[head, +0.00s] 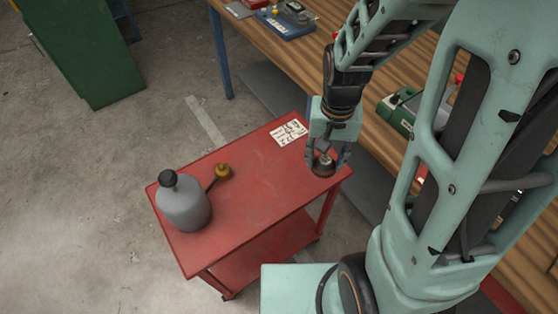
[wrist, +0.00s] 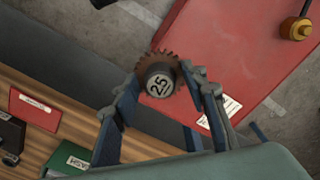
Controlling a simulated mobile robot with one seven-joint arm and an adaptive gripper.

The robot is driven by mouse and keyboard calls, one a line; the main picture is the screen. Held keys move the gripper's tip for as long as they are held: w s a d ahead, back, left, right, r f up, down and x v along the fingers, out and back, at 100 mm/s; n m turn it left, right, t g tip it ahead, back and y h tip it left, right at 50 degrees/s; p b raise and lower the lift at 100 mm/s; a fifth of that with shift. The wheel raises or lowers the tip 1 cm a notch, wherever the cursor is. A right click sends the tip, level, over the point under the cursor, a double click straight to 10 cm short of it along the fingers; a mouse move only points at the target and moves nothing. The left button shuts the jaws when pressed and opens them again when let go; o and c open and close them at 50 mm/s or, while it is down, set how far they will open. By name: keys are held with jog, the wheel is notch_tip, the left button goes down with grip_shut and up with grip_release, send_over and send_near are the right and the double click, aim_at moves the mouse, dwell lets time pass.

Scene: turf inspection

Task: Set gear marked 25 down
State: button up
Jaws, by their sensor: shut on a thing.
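The gear marked 25 (wrist: 160,82) is a brown toothed wheel with a grey hub. Its number faces the camera in the wrist view. My gripper (wrist: 165,88) has its fingers on either side of the hub and is shut on it. In the head view my gripper (head: 326,162) and the gear (head: 323,172) are over the right end of the red cart top (head: 250,195), near its corner. I cannot tell whether the gear touches the cart top.
A white label card (head: 288,133) lies left of my gripper on the cart. A grey bottle with a black cap (head: 183,203) and a brass-coloured piece (head: 222,171) stand at the cart's left part. The cart's middle is clear. A wooden workbench (head: 290,50) runs behind and right.

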aim_at(322, 172)
jog(key=s, duration=0.2)
jog(key=shift+s+a+f, duration=0.25)
jog(key=shift+s, duration=0.15)
jog(key=shift+a+f+b, duration=0.2)
jog(key=shift+f+b, duration=0.05)
jog(key=shift+b, duration=0.05)
jog(key=w+a+f+b, duration=0.2)
jog(key=w+f, duration=0.1)
jog(key=w+a+f+b, duration=0.2)
jog(key=w+a+f, duration=0.1)
jog(key=w, duration=0.1)
jog(key=w+a+f+b, duration=0.2)
jog(key=w+f, duration=0.1)
jog(key=shift+w+a, duration=0.15)
jog(key=shift+a, duration=0.1)
jog(key=shift+w+a+f+b, duration=0.2)
jog(key=shift+f+b, duration=0.1)
jog(key=shift+b, duration=0.2)
jog(key=shift+w+f+b, duration=0.1)
jog(key=shift+f+b, duration=1)
jog(key=shift+f, duration=0.35)
